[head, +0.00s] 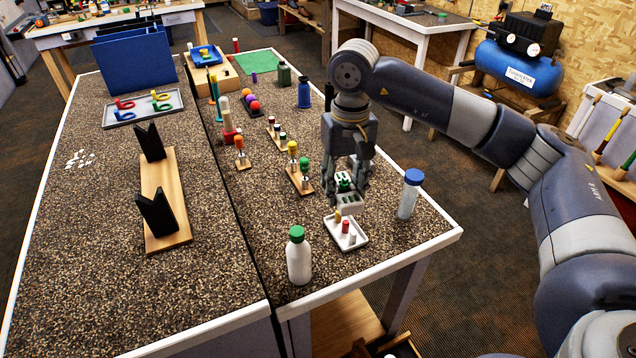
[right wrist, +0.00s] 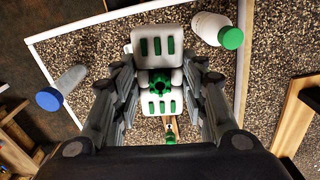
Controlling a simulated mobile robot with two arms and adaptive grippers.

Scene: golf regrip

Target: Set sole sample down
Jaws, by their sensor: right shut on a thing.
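The sole sample (head: 347,203) is a white piece with green slots and a green knob in its middle. My right gripper (head: 346,187) points down and is shut on it, near the table's front right corner. In the right wrist view the sole sample (right wrist: 157,44) lies between the two dark fingers of the gripper (right wrist: 160,88), its slotted white ends showing before and behind the knob. In the head view it is above or just behind a small white tray (head: 360,243); I cannot tell whether it touches anything. My left gripper is not in view.
A white bottle with a green cap (head: 299,258) stands left of the tray, and a clear bottle with a blue cap (head: 409,195) stands right. The tray holds small coloured pegs. A wooden peg block (head: 299,180) is behind left. Speckled table is bare in front of the cradle (head: 165,190).

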